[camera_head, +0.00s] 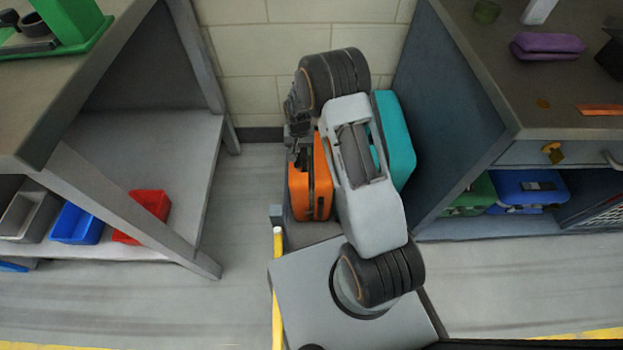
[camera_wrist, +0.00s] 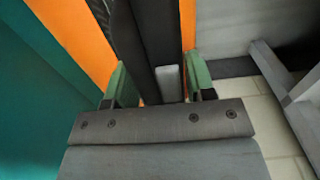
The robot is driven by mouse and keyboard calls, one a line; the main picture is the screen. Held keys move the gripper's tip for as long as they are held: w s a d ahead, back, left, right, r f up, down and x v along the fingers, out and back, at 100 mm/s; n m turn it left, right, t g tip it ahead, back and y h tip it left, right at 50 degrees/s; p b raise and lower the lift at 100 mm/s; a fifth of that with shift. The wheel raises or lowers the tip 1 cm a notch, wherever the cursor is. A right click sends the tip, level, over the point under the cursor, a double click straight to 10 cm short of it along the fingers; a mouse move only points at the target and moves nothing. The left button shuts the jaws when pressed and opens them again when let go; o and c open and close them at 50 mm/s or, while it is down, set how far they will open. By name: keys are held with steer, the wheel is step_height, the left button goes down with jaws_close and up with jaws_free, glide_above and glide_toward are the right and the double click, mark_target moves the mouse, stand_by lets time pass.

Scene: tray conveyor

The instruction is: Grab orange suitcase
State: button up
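In the head view, the fingers are hidden or too small to make out.
A teal suitcase (camera_head: 394,140) stands close to the right of the orange one; it also shows in the wrist view (camera_wrist: 35,100). A grey bench panel (camera_head: 450,110) rises on the right. A shelf (camera_head: 165,150) with bins is left, with free floor before it. A wall is behind.

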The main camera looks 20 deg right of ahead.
jaws_close()
stand_by(0.3)
steer(key=shift+r, duration=0.1)
